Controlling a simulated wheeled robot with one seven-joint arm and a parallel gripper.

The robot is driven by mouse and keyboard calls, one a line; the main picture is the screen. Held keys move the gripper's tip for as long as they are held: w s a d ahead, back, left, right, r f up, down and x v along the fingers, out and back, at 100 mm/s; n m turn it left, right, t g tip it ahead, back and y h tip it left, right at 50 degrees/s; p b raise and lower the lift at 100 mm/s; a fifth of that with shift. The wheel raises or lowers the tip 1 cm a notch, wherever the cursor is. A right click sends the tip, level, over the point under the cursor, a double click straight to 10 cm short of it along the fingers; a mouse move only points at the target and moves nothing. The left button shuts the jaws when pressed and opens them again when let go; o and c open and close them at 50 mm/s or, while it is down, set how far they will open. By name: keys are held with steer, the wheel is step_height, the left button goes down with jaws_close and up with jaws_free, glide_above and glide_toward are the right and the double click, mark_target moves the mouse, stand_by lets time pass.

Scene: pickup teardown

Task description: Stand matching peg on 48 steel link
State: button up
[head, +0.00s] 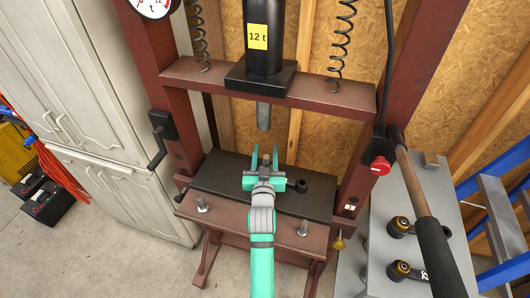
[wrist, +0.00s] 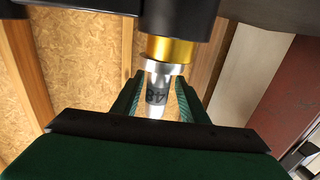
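A silver peg marked 48 (wrist: 157,88) shows in the wrist view, a view that seems upside down. Its wider end meets the gold ring (wrist: 172,50) of a black link (wrist: 180,18); it appears to stand on that ring. My gripper (head: 265,153) reaches over the press bed in the head view. In the wrist view its two green fingers (wrist: 158,100) lie either side of the peg with slim gaps, so it looks open. In the head view, the gripper hides the peg and most of the link.
The press bed (head: 222,172) lies under the press ram (head: 264,115), which hangs just beyond my gripper. Red posts (head: 160,85) flank it. A grey cart (head: 380,255) at right holds links with gold rings (head: 402,223). A pump lever (head: 420,215) slants over the cart.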

mark_target(265, 164)
steer(key=shift+f, duration=0.1)
steer(key=shift+a, duration=0.1)
steer(key=shift+s, duration=0.3)
steer(key=s, duration=0.9)
steer(key=shift+a, duration=0.1)
steer(key=shift+s+a, duration=0.1)
steer(key=shift+s, duration=0.55)
